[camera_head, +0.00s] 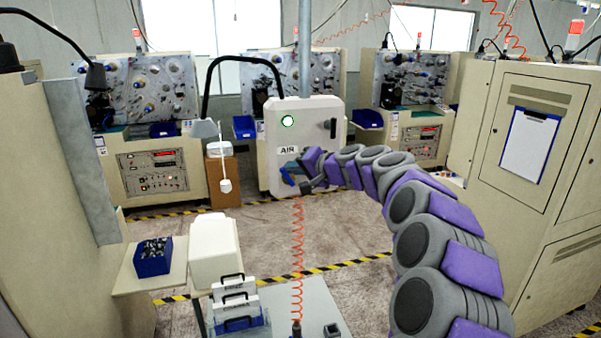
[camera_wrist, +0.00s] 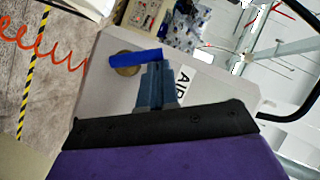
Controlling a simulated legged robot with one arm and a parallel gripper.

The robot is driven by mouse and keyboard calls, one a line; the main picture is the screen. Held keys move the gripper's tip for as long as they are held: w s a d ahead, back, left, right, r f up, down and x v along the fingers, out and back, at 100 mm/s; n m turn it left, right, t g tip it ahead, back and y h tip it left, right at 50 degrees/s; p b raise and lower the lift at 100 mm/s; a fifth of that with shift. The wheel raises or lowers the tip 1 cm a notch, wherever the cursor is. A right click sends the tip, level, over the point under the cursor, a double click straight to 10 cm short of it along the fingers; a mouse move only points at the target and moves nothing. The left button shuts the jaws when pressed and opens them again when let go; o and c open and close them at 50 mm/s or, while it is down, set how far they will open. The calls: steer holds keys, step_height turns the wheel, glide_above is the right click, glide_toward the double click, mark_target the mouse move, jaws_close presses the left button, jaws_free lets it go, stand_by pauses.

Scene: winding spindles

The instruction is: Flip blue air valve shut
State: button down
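The blue air valve handle (camera_head: 288,177) is on the lower front of the pale grey box labelled AIR. In the wrist view, the blue handle (camera_wrist: 136,58) is a flat bar beside a round brass fitting (camera_wrist: 127,70). My gripper (camera_head: 306,186) is at the right of the handle in the head view. In the wrist view, the narrow grey-blue fingers of my gripper (camera_wrist: 155,68) are together, with no clear gap. Their tips are at the handle's end on the AIR-label side; I cannot tell whether they touch it. Nothing shows held between them.
The AIR box (camera_head: 305,122) has a green light and a black latch. A red coiled hose (camera_head: 297,250) hangs below it. A black-armed lamp (camera_head: 204,128) stands close at left. Winding machines (camera_head: 150,110) line the back. A cabinet (camera_head: 520,140) stands right. Floor beneath is open.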

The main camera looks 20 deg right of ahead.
steer(key=shift+a+f+n+g+h+b, duration=0.2)
steer(key=shift+a+f+n+h, duration=0.25)
steer(key=shift+a+n+h, duration=0.6)
steer(key=shift+a+f+n+g+h+b, duration=0.2)
steer(key=shift+a+f+n+h, duration=0.45)
steer(key=shift+n+h, duration=0.7)
steer(key=shift+a+f+n+g+h+b, duration=0.1)
steer(key=shift+a+f+n+g+h, duration=0.2)
steer(key=shift+a+n+h, duration=0.95)
steer(key=shift+d+f+m, duration=0.1)
steer(key=shift+d+m, duration=0.05)
steer(key=shift+m, duration=0.1)
steer(key=w+r+v, duration=0.1)
steer(key=r+v, duration=0.1)
steer(key=v, duration=1)
steer(key=shift+r, duration=0.4)
